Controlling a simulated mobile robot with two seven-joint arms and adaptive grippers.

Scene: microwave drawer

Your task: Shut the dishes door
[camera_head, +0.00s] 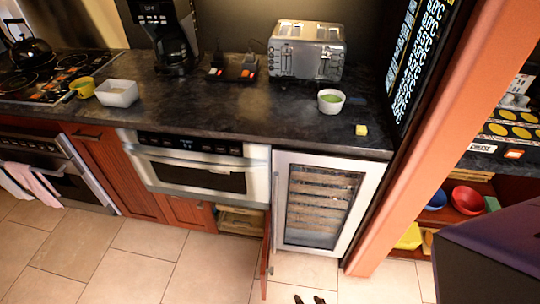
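A red-brown wooden cabinet door (266,245) stands open under the built-in microwave drawer (200,168). I see it almost edge-on, swung out toward me, with its hinge side beside the glass-fronted cooler. The open cabinet (240,220) behind it shows light shelves or contents, too small to make out. The neighbouring door (188,211) on the left is shut. Two dark fingertips, seemingly of my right gripper (308,299), show at the bottom edge, spread apart with nothing between them. They are right of the open door and apart from it. My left gripper is out of view.
The glass-fronted cooler (318,203) stands right of the open door. A dark counter (225,110) above holds a coffee maker, toaster (305,52) and bowls. A red post (435,140) rises at the right. The tiled floor (150,262) left of the door is clear.

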